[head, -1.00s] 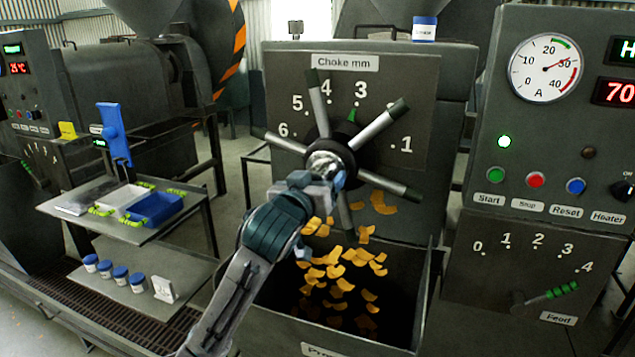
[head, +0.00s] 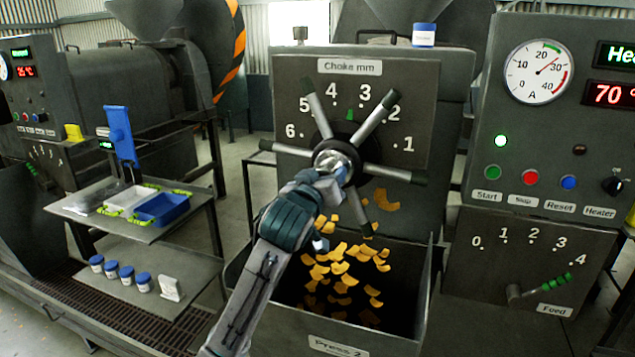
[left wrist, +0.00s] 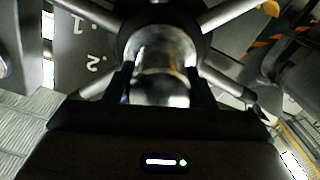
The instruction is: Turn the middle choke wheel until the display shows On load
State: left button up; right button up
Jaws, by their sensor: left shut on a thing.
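The middle choke wheel (head: 376,128) is a spoked handwheel with dark grips and a bright metal hub, on a grey panel marked "Choke mm" with numbers 1 to 6. A small green pointer (head: 350,115) stands between 3 and 4. My left gripper (head: 333,172) is shut on the hub; in the left wrist view its fingers flank the shiny hub (left wrist: 162,65). The display (head: 618,54) at the upper right is cut off by the picture edge; only "He" in green shows. My right gripper is not in view.
An ammeter dial (head: 538,71) has its needle in the upper right of the scale. A red readout (head: 612,93) shows 70. Below the wheel, an open bin (head: 240,268) holds orange flakes. A side table (head: 115,225) with trays stands at the left.

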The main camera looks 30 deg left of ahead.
pick_arm(q)
jog(key=shift+n, duration=2)
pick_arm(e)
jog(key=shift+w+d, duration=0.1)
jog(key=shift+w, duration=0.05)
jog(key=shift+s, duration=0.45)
pick_arm(q)
jog(key=o, duration=1.4)
